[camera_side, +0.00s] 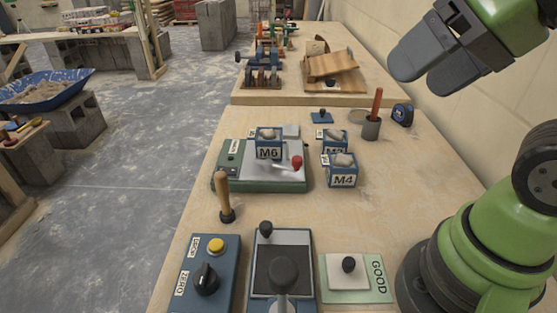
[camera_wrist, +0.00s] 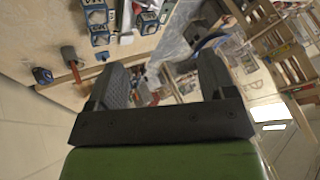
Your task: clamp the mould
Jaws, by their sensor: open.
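The blue mould marked M6 (camera_side: 268,144) stands on the plate of a green-based clamp device (camera_side: 232,178), with grey material in its top. A lever with a red knob (camera_side: 296,162) lies at the device's front right. The mould marked M4 (camera_side: 342,172) stands on the bench just right of the device, and another blue mould (camera_side: 335,141) stands behind it, its label partly hidden. My gripper (camera_side: 414,74) is open and empty, high at the upper right, well away from the moulds. In the wrist view its fingers (camera_wrist: 163,64) are apart, with small blue moulds (camera_wrist: 100,38) beyond.
A grey cup with a red-brown handle (camera_side: 371,127) and a blue tape measure (camera_side: 402,114) stand at the back right. A wooden-handled tool (camera_side: 224,196) stands upright front left. A button box (camera_side: 208,268), a tray device (camera_side: 281,244) and a GOOD pad (camera_side: 377,282) line the front.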

